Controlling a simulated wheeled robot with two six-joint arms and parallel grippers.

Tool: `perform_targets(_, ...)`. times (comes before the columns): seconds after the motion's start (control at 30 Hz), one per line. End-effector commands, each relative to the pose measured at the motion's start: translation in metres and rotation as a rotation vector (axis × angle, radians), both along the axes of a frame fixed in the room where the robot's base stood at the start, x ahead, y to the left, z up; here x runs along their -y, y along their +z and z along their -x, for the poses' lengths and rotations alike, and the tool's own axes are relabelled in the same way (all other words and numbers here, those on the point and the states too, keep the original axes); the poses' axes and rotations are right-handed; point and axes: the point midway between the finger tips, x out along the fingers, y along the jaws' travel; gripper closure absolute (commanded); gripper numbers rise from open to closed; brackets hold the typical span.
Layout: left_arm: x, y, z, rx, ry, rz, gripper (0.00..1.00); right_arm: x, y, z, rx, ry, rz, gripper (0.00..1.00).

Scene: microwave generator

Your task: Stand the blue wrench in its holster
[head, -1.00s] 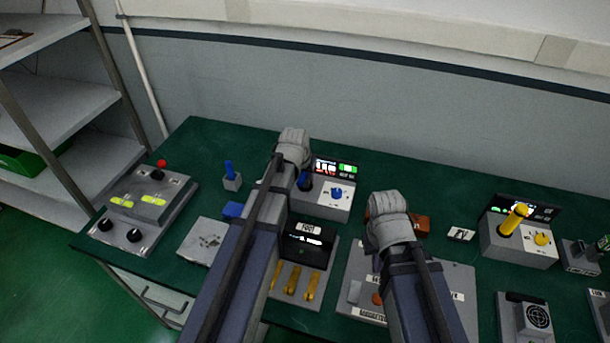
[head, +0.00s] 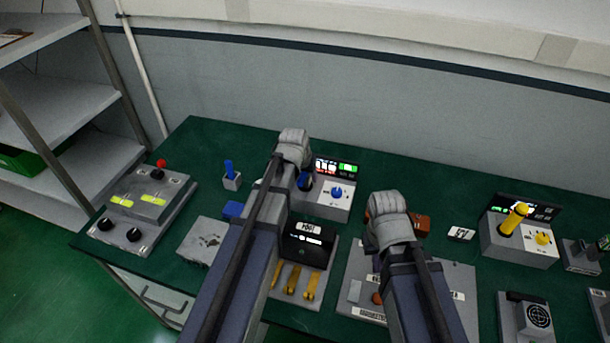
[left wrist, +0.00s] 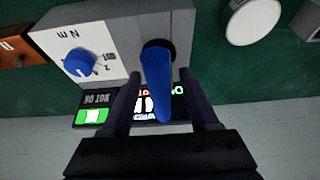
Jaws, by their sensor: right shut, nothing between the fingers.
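A blue handle, taken to be the blue wrench (head: 304,181), stands upright in the black socket of a grey tester (head: 322,208). It also shows in the left wrist view (left wrist: 157,85). My left gripper (left wrist: 160,75) has its fingers on either side of this handle, with small gaps showing, so it looks open around it. A small grey block (head: 232,183) further left holds another upright blue piece (head: 229,169). A blue block (head: 232,209) lies in front of it; I cannot tell which is the holster. My right gripper (head: 383,222) is shut and empty, mostly hidden by its arm.
A grey control box (head: 150,205) stands at the left end of the green table (head: 205,150). A second tester (head: 518,240) with a yellow handle (head: 514,218) stands right. A brown block (head: 417,224) sits behind my right gripper. Yellow tools (head: 291,279) lie in front.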

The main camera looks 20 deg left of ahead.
Motion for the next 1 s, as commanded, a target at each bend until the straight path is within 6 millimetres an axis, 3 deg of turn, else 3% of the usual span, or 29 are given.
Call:
perform_targets(0.1,0.000,0.000,0.000,0.000,0.000,0.000,0.28,0.000,0.000,0.000,0.000,0.000,0.000,1.00)
perform_targets(0.47,0.000,0.004,0.002,-0.001,0.000,0.000,0.28,0.000,0.004,0.000,0.000,-0.002,0.000,1.00)
perform_targets(1.0,-0.001,0.064,0.027,0.000,0.000,0.000,0.28,0.000,0.064,0.000,0.000,0.000,0.000,1.00)
